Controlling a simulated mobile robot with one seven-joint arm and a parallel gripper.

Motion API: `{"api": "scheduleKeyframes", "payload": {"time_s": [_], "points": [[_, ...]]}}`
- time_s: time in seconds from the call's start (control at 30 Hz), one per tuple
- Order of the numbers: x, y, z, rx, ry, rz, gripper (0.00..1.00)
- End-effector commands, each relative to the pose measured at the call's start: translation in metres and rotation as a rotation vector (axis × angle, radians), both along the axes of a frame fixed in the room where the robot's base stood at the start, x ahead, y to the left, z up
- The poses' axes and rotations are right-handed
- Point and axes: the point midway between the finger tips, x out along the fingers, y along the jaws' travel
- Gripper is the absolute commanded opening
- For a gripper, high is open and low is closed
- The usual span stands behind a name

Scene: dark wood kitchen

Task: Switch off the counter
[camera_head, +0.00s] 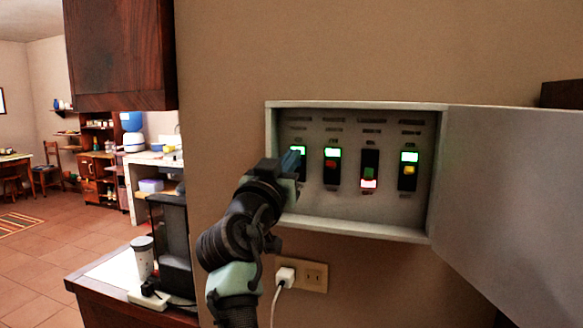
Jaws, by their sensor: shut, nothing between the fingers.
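A grey metal switch box (350,212) is mounted on the wall with its door (515,190) swung open to the right. Inside is a row of several black switches under small labels too blurred to read. The first switch (298,150) shows a green light at its top and is partly hidden by my gripper. The second switch (332,167) and the rightmost switch (408,170) also show green at the top. The third switch (369,169) shows red at the bottom. My gripper (291,160) is shut and empty, in front of the first switch; I cannot tell whether it touches.
Below the box is a wall outlet (313,277) with a white plug (285,276). A dark counter (105,285) with a black appliance (170,240) and a cup (143,257) stands at the lower left. A wooden cabinet (118,50) hangs at the upper left. Open floor lies far left.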

Motion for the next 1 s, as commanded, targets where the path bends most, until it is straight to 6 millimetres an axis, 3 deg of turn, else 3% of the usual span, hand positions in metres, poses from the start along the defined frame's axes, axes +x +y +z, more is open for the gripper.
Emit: {"api": "scheduleKeyframes", "payload": {"time_s": [0.03, 0.7, 1.0], "points": [[0.0, 0.0, -0.01, -0.003, -0.013, 0.0, 0.0], [-0.002, 0.001, -0.021, -0.074, -0.228, 0.0, 0.0], [-0.003, 0.001, -0.014, -0.074, -0.229, 0.0, 0.0]]}}
